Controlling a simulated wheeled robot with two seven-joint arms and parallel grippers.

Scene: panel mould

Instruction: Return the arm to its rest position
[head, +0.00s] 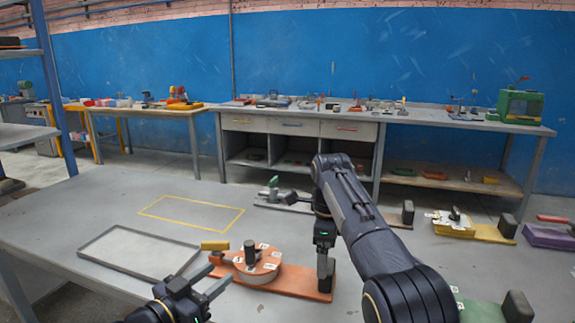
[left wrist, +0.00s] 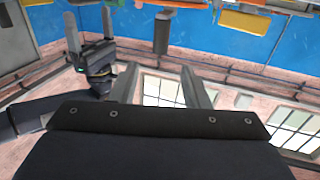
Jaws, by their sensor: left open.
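My left gripper (head: 220,275) is low in the head view, open, with its fingers apart beside the left end of an orange fixture (head: 300,282). Its two fingers also show apart and empty in the left wrist view (left wrist: 160,70). My right gripper (head: 325,272) points down at the right part of the orange fixture; whether it touches is unclear. In the left wrist view the right gripper (left wrist: 90,28) shows at the upper left with its two fingers apart. A round orange part (head: 258,265) with white labels and a dark knob sits on the fixture.
A shallow grey tray (head: 92,243) lies on the table left of the fixture. A yellow outlined rectangle (head: 190,213) on the tabletop is empty. A yellow fixture (head: 490,232) and a green fixture (head: 480,310) stand at the right. My right arm hides the middle.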

